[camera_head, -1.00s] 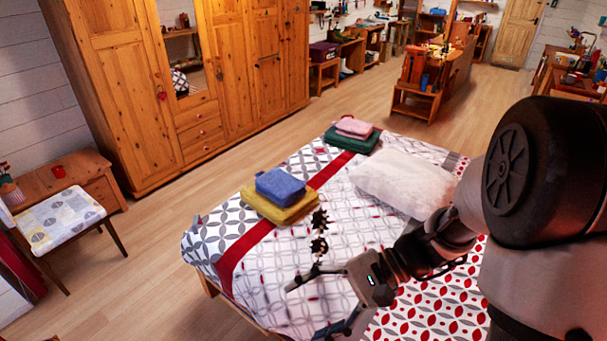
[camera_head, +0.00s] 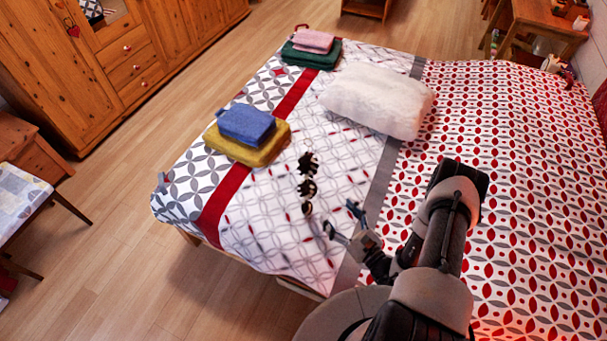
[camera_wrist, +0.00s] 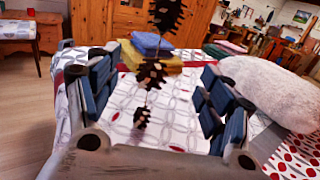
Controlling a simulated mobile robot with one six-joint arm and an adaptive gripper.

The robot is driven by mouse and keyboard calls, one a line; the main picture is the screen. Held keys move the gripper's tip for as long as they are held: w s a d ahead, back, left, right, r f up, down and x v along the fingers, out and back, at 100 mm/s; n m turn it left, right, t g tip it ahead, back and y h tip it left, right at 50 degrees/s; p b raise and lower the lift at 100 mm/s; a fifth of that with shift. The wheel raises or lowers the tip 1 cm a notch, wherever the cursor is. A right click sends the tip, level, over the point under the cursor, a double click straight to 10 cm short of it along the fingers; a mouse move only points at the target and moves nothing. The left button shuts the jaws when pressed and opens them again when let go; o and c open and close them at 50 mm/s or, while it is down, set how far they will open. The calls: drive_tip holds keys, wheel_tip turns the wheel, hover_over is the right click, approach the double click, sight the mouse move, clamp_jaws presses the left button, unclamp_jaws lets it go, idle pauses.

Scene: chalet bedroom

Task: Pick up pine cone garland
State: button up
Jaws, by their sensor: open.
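The pine cone garland (camera_head: 307,188) is a string of dark brown cones, seen against the patterned bed cover in the head view. In the wrist view the garland (camera_wrist: 150,73) hangs in a near-vertical line from the top edge, its lowest cone near the picture's middle. My gripper (camera_head: 341,218) is open, to the right of and a little below the lowest cone in the head view. In the wrist view its blue-padded fingers stand wide apart, with the lower cones seen between them. No contact shows. The garland's upper end is out of the wrist picture.
The bed (camera_head: 265,245) carries a blue and yellow folded stack (camera_head: 246,135), a pink and green stack (camera_head: 311,48) and a white fluffy pillow (camera_head: 378,99). A wooden wardrobe (camera_head: 120,55) and a chair (camera_head: 20,200) stand left. The floor left of the bed is clear.

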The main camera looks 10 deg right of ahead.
drive_tip(key=b, duration=0.2)
approach(307, 183)
drive_tip(key=w+a+r, duration=0.2)
drive_tip(key=w+r, duration=0.1)
drive_tip(key=w, duration=0.2)
drive_tip(key=x, duration=0.4)
drive_tip(key=shift+w+r+b, duration=0.1)
drive_tip(key=shift+w+b, duration=0.3)
drive_tip(key=shift+w, duration=0.05)
drive_tip(key=shift+c, duration=0.3)
drive_tip(key=c, duration=1.1)
